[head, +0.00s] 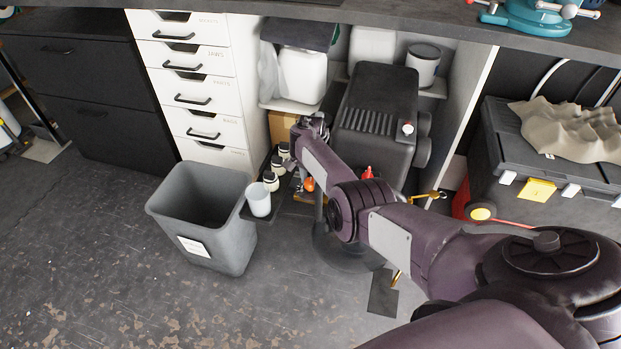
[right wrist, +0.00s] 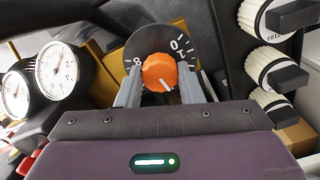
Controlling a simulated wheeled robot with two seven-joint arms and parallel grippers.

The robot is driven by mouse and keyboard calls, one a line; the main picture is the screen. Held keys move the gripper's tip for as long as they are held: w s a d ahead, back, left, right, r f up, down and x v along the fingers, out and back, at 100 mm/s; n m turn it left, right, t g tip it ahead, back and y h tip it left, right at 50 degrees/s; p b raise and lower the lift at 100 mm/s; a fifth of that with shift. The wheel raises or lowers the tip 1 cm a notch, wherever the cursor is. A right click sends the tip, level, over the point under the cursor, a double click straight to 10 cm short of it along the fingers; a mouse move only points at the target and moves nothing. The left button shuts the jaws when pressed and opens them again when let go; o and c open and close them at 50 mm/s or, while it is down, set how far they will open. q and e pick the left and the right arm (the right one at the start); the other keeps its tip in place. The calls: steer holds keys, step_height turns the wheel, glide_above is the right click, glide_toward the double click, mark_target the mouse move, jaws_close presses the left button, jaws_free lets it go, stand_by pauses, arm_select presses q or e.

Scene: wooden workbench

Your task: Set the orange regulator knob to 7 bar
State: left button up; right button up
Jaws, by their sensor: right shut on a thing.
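The orange regulator knob (right wrist: 159,72) sits on a dark round dial plate (right wrist: 150,38) in the right wrist view. My right gripper (right wrist: 160,88) has a finger on each side of the knob and is shut on it. A white line on the knob points down and to the right. I can make out an 8 on the left of the dial and a 0 at upper right; the lower dial is hidden. A gauge (right wrist: 64,70) stands to the left, its small markings unreadable. In the head view the knob (head: 309,184) shows small beside my right arm. My left gripper is not visible.
In the head view, a dark machine (head: 376,115) stands under the bench. Front floor is mostly clear.

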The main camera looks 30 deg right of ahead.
steer(key=m, duration=0.3)
steer(key=shift+m, duration=0.4)
steer(key=shift+m+b, duration=0.5)
steer(key=shift+m, duration=0.5)
steer(key=m+b, duration=0.1)
steer(key=m, duration=0.3)
steer(key=shift+f, duration=0.1)
steer(key=m+b, duration=0.2)
steer(key=m, duration=0.2)
steer(key=m+b, duration=0.2)
steer(key=m, duration=0.1)
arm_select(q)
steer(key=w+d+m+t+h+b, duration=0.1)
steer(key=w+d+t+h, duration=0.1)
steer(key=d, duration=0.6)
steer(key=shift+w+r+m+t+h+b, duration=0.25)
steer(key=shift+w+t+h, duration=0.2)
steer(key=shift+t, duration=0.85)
arm_select(e)
steer(key=shift+m, duration=1.6)
steer(key=o, duration=1)
steer(key=shift+c, duration=0.2)
